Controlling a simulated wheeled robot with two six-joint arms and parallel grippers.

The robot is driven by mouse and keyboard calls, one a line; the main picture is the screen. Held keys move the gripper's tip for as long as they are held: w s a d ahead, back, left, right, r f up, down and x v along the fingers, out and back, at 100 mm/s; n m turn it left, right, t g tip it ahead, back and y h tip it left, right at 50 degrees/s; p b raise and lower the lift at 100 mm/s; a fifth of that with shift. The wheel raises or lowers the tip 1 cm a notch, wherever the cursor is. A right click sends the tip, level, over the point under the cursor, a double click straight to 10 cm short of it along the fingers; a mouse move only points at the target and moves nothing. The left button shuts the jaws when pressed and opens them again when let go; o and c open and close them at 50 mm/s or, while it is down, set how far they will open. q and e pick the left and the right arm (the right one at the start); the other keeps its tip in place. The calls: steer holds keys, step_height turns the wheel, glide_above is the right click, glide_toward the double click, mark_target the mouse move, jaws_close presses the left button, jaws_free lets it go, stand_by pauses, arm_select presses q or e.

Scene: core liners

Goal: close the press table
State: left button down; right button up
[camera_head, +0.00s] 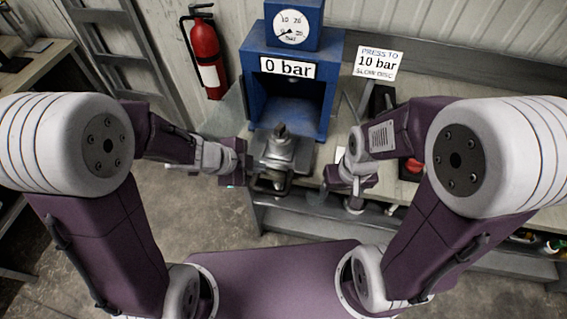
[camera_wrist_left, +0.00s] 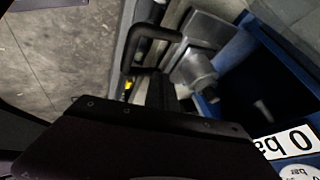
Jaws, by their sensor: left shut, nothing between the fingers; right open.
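The blue press (camera_head: 290,85) stands on the bench, with a dial gauge and a "0 bar" sign on its front. Its grey press table (camera_head: 284,152) is pulled out in front of the dark opening and carries a metal piece (camera_head: 281,133). A dark handle (camera_head: 270,184) is at the table's front edge; it also shows in the left wrist view (camera_wrist_left: 150,36). My left gripper (camera_head: 240,170) is shut and empty, just left of the table and handle; I cannot tell if it touches. My right gripper (camera_head: 352,200) is open, right of the table at the bench's front edge.
A red object (camera_head: 413,166) lies on the bench, partly hidden by my right arm. A fire extinguisher (camera_head: 207,54) hangs at left. The floor in front is clear.

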mark_target(277, 161)
arm_select(q)
steer(key=b+x, duration=0.5)
steer(key=x, duration=0.4)
steer(key=shift+f, duration=0.3)
arm_select(e)
steer(key=f, duration=0.5)
steer(key=shift+s+a+f, duration=0.15)
steer(key=shift+s+a, duration=0.05)
steer(key=shift+a, duration=0.1)
arm_select(q)
steer(key=shift+w, duration=0.1)
arm_select(e)
steer(key=shift+d, duration=0.1)
